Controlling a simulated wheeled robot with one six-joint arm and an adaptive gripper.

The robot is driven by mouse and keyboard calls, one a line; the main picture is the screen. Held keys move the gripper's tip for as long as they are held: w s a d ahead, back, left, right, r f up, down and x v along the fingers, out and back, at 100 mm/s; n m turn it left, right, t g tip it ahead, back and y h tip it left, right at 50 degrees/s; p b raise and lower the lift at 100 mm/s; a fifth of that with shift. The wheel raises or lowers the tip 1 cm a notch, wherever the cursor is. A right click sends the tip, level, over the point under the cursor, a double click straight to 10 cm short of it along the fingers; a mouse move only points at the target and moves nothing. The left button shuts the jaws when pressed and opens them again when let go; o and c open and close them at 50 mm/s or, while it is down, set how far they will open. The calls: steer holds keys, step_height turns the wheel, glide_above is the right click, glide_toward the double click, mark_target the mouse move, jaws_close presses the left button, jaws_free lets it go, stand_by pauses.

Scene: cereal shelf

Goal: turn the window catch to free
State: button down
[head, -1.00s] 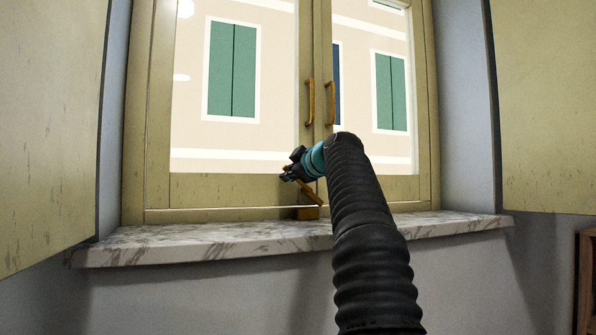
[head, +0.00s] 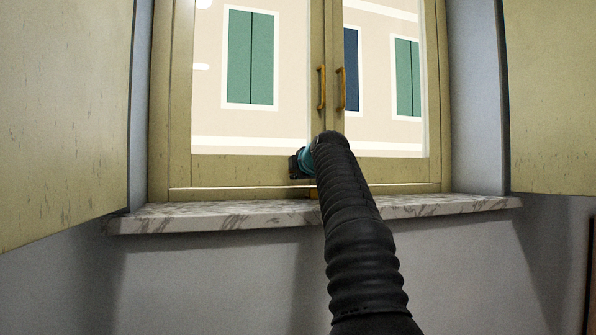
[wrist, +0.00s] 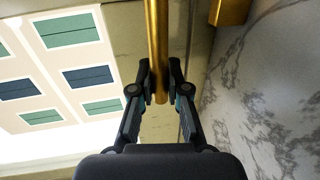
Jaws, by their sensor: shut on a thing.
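The window catch shows in the wrist view as a straight brass lever (wrist: 158,38). It runs down from the top edge of the picture to between my fingers. My gripper (wrist: 161,84) is shut on this lever, with one finger on each side. In the head view my gripper (head: 298,165) is in front of the window's bottom rail, left of my dark arm. Only a small brass piece of the catch (head: 312,192) shows there, just above the sill. The rest of the lever is hidden behind my gripper and arm, so its angle cannot be read.
The window frame (head: 240,170) has two brass handles (head: 321,88) (head: 341,89) at its middle. A marble sill (head: 440,207) runs below. Open shutters (head: 60,110) (head: 552,100) stand at both sides. A brass block (wrist: 230,10) is near the marble in the wrist view.

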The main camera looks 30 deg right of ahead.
steer(key=shift+f, duration=0.1)
stand_by(0.4)
steer(key=c, duration=1.1)
jaws_free()
steer(key=shift+c, duration=0.2)
steer(key=shift+s, duration=0.1)
steer(key=v, duration=1.1)
steer(key=shift+s, duration=0.4)
steer(key=shift+a, duration=0.1)
